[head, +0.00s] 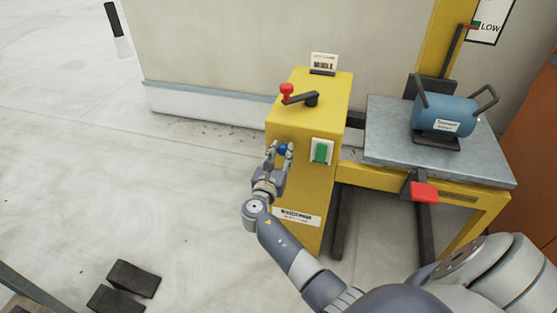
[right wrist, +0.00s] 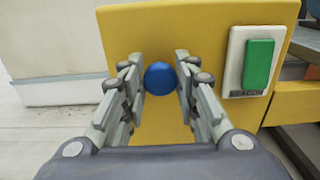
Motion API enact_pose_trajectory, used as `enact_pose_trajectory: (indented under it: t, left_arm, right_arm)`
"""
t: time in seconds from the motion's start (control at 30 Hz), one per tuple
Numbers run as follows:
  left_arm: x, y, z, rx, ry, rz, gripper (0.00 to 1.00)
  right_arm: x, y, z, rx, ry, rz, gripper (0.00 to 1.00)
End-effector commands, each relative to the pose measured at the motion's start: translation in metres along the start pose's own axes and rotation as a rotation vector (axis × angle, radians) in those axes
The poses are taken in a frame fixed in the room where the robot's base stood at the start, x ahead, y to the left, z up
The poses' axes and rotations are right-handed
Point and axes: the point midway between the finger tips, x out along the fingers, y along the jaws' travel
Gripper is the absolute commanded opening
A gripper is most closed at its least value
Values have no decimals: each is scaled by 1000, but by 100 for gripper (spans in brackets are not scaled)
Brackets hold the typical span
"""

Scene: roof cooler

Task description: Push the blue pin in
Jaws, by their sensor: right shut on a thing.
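The blue pin (head: 283,149) is on the front face of the yellow cabinet (head: 310,190), left of a green switch. In the right wrist view its round blue head (right wrist: 160,78) shows between the two fingers. My right gripper (head: 279,154) is at the front face, with one finger on each side of the pin, shut on it. How far the pin stands out from the face cannot be told, as its shaft is hidden behind the head. My left gripper is not in view.
The green switch (head: 321,152) sits in a white plate close right of the gripper. A red knob (head: 286,90) and black lever (head: 305,98) are on top. A blue cylinder (head: 444,114) stands on a grey platform (head: 385,140) with a red pedal. Black blocks (head: 133,278) lie on the floor.

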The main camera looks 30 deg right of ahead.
Motion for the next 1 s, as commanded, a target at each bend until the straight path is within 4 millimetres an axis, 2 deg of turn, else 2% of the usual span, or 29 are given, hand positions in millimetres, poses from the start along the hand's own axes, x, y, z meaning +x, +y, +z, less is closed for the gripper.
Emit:
enact_pose_trajectory:
  t: [0.27,0.3,0.37,0.4,0.77,0.87,1.0]
  left_arm:
    - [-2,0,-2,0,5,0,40]
    - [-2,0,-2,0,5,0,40]
    - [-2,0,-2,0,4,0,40]
    - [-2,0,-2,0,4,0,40]
    - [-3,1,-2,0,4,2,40]
    - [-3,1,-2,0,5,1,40]
    - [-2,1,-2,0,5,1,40]
  right_arm:
    - [6,0,1,2,-2,0,0]
    - [6,0,2,2,-2,0,33]
    - [6,0,2,2,-3,0,46]
    - [6,0,2,2,-2,0,48]
    - [1,0,0,1,0,1,48]
    - [-9,0,-1,0,1,1,48]
    - [-37,0,-2,2,3,2,48]
